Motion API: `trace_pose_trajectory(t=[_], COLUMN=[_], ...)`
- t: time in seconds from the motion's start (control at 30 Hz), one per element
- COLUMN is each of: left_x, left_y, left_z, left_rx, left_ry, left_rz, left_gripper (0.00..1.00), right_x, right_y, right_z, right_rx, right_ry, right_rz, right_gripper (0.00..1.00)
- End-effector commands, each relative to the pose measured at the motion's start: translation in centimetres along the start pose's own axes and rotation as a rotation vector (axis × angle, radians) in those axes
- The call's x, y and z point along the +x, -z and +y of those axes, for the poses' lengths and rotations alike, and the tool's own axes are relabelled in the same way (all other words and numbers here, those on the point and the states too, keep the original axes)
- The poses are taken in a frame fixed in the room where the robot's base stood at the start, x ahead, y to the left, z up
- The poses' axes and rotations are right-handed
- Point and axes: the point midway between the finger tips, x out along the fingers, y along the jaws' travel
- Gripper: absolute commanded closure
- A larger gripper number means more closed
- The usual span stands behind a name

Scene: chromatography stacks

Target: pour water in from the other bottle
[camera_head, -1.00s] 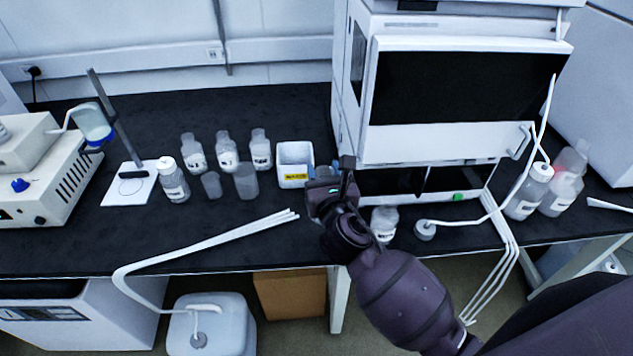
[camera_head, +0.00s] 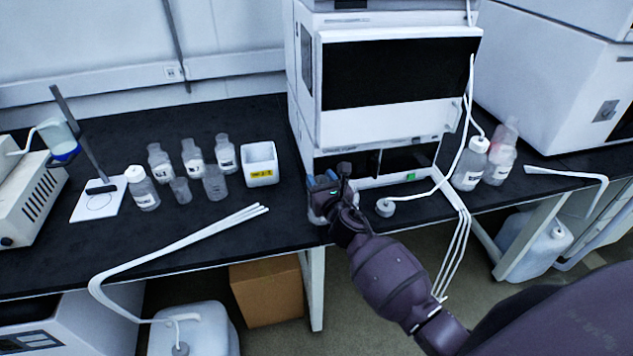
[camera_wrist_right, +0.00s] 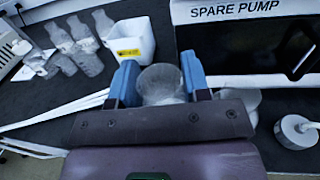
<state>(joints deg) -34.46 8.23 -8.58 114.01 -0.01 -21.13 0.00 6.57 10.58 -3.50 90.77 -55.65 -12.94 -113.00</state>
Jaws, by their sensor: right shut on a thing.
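My right gripper (camera_head: 326,188) is at the front edge of the bench, before the white instrument. In the wrist view its two blue fingers (camera_wrist_right: 160,82) are closed on the sides of a clear vessel (camera_wrist_right: 160,88). The vessel's lower part is hidden by the gripper body, and I cannot tell its fill or tilt. A second clear vessel (camera_wrist_right: 246,98) shows just right of the fingers, partly hidden. In the head view the arm covers most of this area. My left gripper is out of view.
A white instrument (camera_head: 400,90) stands behind the gripper. A white cap with tubing (camera_head: 385,208) lies to the right. A white-capped bottle (camera_head: 470,168) and a clear bottle (camera_head: 501,165) stand farther right. Left are a white box (camera_head: 260,165), several clear bottles and beakers, and loose tubes (camera_head: 180,253).

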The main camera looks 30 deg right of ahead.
Motion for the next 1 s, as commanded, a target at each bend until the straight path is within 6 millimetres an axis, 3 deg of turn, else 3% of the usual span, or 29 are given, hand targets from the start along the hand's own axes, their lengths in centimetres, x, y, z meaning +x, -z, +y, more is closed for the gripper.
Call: trace_pose_trajectory(t=[0.43, 1.0], left_x=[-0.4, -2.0], left_y=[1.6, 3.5], left_z=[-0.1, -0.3], left_rx=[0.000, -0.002], left_ry=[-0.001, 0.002], left_rz=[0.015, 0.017], left_gripper=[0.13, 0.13], right_x=[0.1, 0.2], right_y=[-0.9, -3.1], right_z=[-1.8, -2.7], right_rx=[0.187, 0.307], right_ry=[-0.001, -0.002], right_rz=[0.008, 0.017], right_gripper=[1.00, 1.00])
